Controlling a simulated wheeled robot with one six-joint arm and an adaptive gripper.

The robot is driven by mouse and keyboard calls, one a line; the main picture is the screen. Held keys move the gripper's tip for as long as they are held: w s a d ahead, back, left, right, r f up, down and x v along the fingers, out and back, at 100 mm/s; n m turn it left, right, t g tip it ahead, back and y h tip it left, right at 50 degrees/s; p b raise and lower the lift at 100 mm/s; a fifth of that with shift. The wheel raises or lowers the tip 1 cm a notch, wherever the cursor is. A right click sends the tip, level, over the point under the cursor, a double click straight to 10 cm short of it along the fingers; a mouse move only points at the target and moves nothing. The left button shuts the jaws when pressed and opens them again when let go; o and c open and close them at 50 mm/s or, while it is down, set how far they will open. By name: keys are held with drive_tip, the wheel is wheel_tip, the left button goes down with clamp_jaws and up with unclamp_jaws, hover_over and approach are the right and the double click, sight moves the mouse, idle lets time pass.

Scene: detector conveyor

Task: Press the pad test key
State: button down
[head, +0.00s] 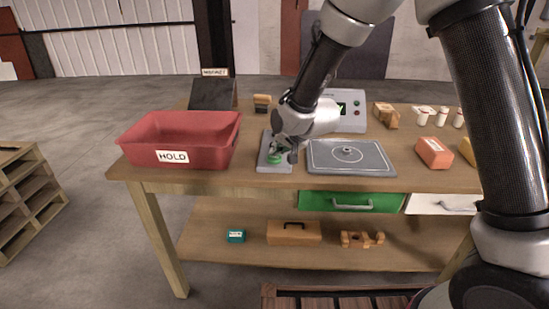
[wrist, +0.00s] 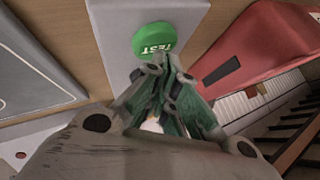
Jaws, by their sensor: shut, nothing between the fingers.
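The pad test key is a round green button marked TEST (wrist: 153,39) on a light grey plate (wrist: 180,10). In the head view the green key (head: 274,159) shows near the front of the plate (head: 270,168), left of the grey pad. My gripper (head: 283,150) is over the plate, close to the key. In the wrist view my gripper (wrist: 158,66) is shut and empty, with its fingertips at the lower edge of the key. I cannot tell whether they touch it. Part of the key is hidden by the fingers in the head view.
A red HOLD bin (head: 205,150) stands left of the plate. A grey pad (head: 375,170) lies to the right, with a display box (head: 350,112) behind. A red block (head: 434,153) is further right. A green drawer (head: 345,201) is below the tabletop.

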drive_tip(key=shift+f, duration=0.3)
drive_tip(key=shift+r, duration=0.1)
idle(0.4)
drive_tip(key=shift+r, duration=0.75)
drive_tip(key=shift+r, duration=2.5)
